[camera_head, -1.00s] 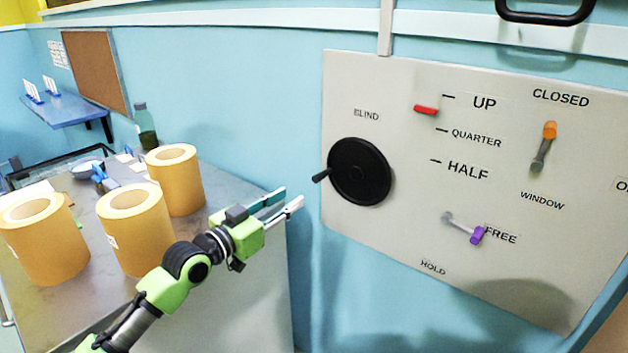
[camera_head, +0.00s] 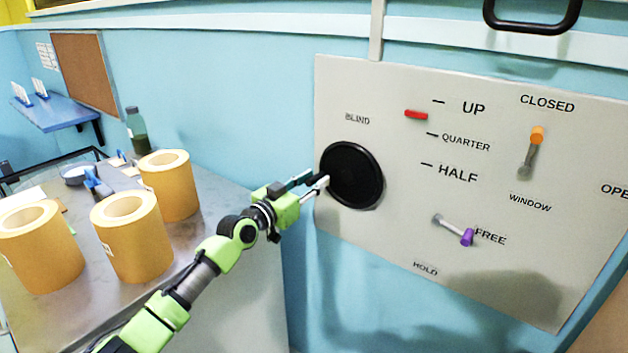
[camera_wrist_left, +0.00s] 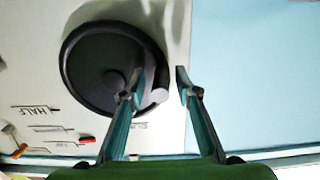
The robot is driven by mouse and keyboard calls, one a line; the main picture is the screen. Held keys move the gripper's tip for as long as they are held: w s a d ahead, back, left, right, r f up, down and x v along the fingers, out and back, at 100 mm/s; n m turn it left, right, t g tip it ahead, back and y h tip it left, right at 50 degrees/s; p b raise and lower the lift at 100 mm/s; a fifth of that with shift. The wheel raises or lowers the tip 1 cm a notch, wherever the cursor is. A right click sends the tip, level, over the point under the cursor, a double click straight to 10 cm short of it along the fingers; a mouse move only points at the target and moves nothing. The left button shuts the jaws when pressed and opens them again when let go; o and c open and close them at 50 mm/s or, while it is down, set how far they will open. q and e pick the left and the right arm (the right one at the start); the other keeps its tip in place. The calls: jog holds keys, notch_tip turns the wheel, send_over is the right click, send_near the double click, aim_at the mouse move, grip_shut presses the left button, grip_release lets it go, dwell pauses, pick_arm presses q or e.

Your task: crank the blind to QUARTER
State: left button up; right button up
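The black crank wheel (camera_head: 352,176) sits on the pale panel (camera_head: 390,220) under the BLIND label. A red pointer (camera_head: 415,114) stands between the UP and QUARTER marks, roughly midway. My left gripper (camera_head: 316,181) is at the wheel's left rim; its fingers cover the crank handle in the head view. In the left wrist view, the gripper (camera_wrist_left: 166,82) has its fingers apart, with the handle (camera_wrist_left: 160,95) between them, close to the left finger. Contact is unclear. The wheel also fills the upper left there (camera_wrist_left: 85,75). My right gripper is not in view.
A purple-tipped lever (camera_head: 466,237) points to FREE. An orange-tipped window lever (camera_head: 536,134) points up toward CLOSED. Several kraft rolls (camera_head: 133,245) stand on the metal counter (camera_head: 190,240) at left. A black handle (camera_head: 535,20) is above the panel.

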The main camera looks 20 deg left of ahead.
pick_arm(q)
jog(key=shift+w+d, duration=0.1)
jog(key=shift+w, duration=0.2)
grip_shut()
jog(key=shift+r, duration=0.15)
